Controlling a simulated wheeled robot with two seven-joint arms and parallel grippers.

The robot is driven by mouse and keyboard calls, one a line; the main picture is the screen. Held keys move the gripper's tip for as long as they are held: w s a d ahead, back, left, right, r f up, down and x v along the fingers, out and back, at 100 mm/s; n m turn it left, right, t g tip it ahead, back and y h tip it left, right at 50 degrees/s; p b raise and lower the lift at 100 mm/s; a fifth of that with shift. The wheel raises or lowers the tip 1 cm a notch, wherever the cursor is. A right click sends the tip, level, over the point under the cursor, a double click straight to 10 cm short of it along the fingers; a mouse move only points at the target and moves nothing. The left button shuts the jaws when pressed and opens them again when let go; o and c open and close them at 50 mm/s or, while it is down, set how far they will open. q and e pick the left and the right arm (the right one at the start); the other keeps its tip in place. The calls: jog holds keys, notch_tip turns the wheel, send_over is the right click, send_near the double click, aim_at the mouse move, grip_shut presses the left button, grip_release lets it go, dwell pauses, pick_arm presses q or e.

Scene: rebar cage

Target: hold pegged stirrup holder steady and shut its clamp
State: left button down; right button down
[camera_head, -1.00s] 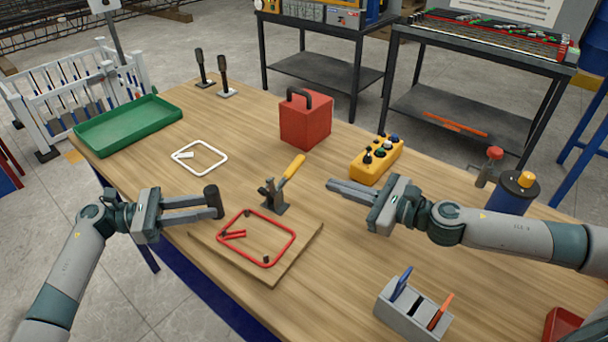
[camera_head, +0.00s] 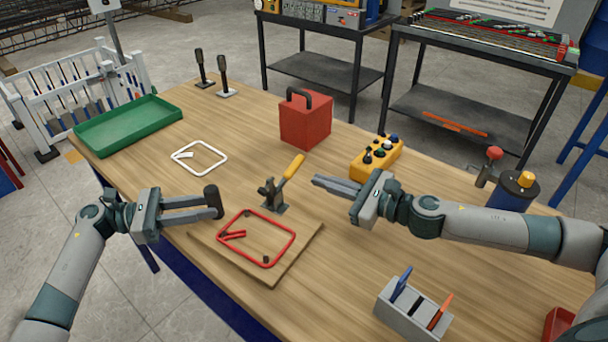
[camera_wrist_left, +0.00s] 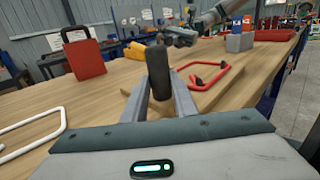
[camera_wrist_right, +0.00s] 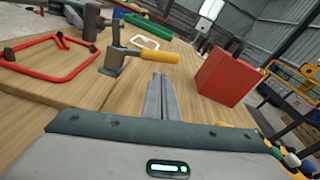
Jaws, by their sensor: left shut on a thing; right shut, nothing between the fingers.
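The pegged holder is a wooden board (camera_head: 280,268) with dark pegs, and a red stirrup (camera_head: 289,250) lies around the pegs. A toggle clamp (camera_head: 272,196) with a yellow handle (camera_head: 294,167) stands at the board's far corner, its handle raised at a slant. My left gripper (camera_head: 213,203) is shut on a black upright grip (camera_wrist_left: 161,68) at the board's left corner. My right gripper (camera_head: 316,181) is shut and empty, just right of the yellow handle and apart from it. In the right wrist view the handle (camera_wrist_right: 158,57) lies just beyond the fingertips.
A red box (camera_head: 306,122) and a yellow button box (camera_head: 376,157) stand behind my right gripper. A white stirrup (camera_head: 200,157) and green tray (camera_head: 128,125) lie to the left. A grey bin (camera_head: 412,309) stands front right.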

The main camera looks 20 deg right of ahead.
aim_at(298, 165)
jog(key=shift+x, duration=3.1)
jog(key=shift+r, duration=0.1)
jog(key=shift+a+r+n+t, duration=0.15)
jog(key=shift+r+n, duration=0.15)
jog(key=shift+n, duration=0.3)
jog(key=shift+d+r+n+t, duration=0.15)
jog(key=shift+r+n, duration=0.2)
jog(key=shift+n, duration=0.25)
jog(key=shift+s+a+r+n+h, duration=0.1)
jog(key=shift+r+n+h, duration=0.1)
jog(key=shift+r, duration=0.2)
jog(key=shift+s+a+r+n+h, duration=0.1)
jog(key=shift+a+r+n, duration=0.1)
jog(key=shift+r, duration=0.2)
jog(key=s+a+r+n, duration=0.2)
jog(key=s+a+r, duration=0.1)
jog(key=a+r, duration=0.2)
jog(key=shift+s+r, duration=0.25)
jog(key=shift+s, duration=0.15)
jog(key=shift+s+a, duration=0.2)
jog(key=shift+a, duration=0.05)
